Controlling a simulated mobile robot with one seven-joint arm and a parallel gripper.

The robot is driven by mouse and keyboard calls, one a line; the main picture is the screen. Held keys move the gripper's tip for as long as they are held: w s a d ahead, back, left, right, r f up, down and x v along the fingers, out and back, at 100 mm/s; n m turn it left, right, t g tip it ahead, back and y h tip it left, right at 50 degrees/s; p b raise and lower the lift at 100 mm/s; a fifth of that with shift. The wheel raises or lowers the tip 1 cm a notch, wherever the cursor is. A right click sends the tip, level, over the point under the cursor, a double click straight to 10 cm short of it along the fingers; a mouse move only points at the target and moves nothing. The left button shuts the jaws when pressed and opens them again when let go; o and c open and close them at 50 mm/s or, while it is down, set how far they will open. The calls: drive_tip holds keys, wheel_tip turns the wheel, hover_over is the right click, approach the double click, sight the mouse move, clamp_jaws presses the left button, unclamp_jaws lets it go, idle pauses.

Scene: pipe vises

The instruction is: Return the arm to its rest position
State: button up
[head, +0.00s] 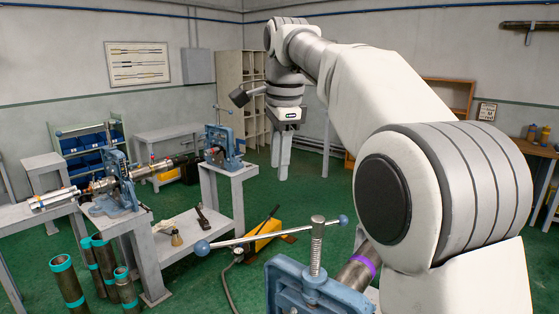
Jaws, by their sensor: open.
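My gripper (281,158) hangs at the end of my raised white arm, near the middle of the head view. Its two fingers point down and it appears empty. It is right of a blue pipe vise (222,146) on a grey stand. Another blue vise (115,185) at the left has a pipe (145,175) by it. A third blue vise (315,288) is in the near foreground. Beside it a pipe with a purple band (358,268) is partly hidden by my arm.
Several pipes with teal bands (97,262) stand on the floor at the left. A yellow tool (262,236) lies on the green floor (310,205). Grey benches (172,132) and shelves (233,84) line the back. Open floor shows below my gripper.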

drive_tip(key=s+d+f+n+t+b, duration=0.1)
drive_tip(key=s+d+f+n, duration=0.3)
drive_tip(key=s, duration=0.3)
drive_tip(key=s+d+f+n+t+b, duration=0.1)
drive_tip(key=s+d+f+n, duration=0.1)
drive_tip(key=s+d+n, duration=0.35)
drive_tip(key=s+d+f+n+b, duration=0.1)
drive_tip(key=s+d+f+n, duration=0.1)
drive_tip(key=s+f, duration=0.4)
drive_tip(key=s+d+f+n+t, duration=0.1)
drive_tip(key=s+d+f+n, duration=0.1)
drive_tip(key=s+f, duration=0.5)
drive_tip(key=shift+s+d+f+t+h+b, duration=0.3)
drive_tip(key=shift+s+d, duration=0.45)
drive_tip(key=shift+s, duration=0.3)
drive_tip(key=shift+a+n, duration=0.15)
drive_tip(key=shift+n, duration=0.2)
